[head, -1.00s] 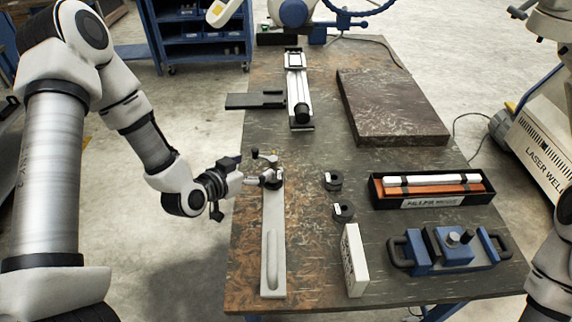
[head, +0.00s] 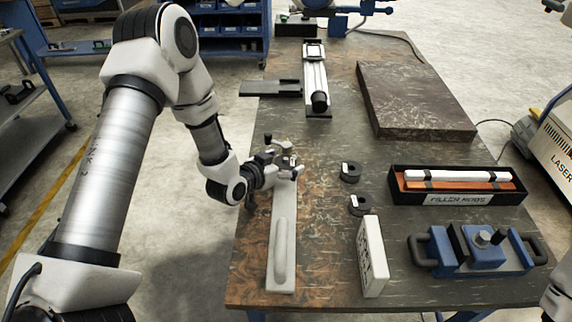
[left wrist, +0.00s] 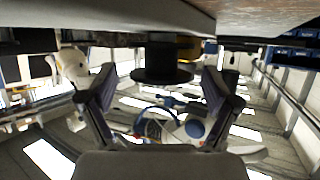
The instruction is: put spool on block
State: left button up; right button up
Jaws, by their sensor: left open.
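A black spool (left wrist: 162,70) is in the left wrist view, ahead of and between the spread fingers of my left gripper (left wrist: 160,95). Gaps show on both sides of it. In the head view my left gripper (head: 284,165) is at the far end of the grey bar (head: 283,240) and hides most of what is there. Two more black spools lie to the right, one farther back (head: 350,172) and one nearer (head: 360,205). A dark, broad block (head: 415,98) lies at the back right. A white upright block (head: 372,257) stands at the front. My right gripper is out of view.
A filler rod box (head: 458,198) and a blue clamp-like fixture (head: 470,253) occupy the right side. A slide device (head: 316,85) stands at the back. The table (head: 330,230) is clear between the grey bar and the white block.

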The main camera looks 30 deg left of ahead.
aim_at(400, 113)
jog(key=i+l, duration=0.2)
jog(key=l, duration=0.2)
jog(key=i+l, duration=0.15)
jog(key=l, duration=0.2)
jog(key=i+l, duration=0.2)
jog(key=l, duration=0.2)
jog(key=i+l, duration=0.15)
jog(key=l, duration=0.25)
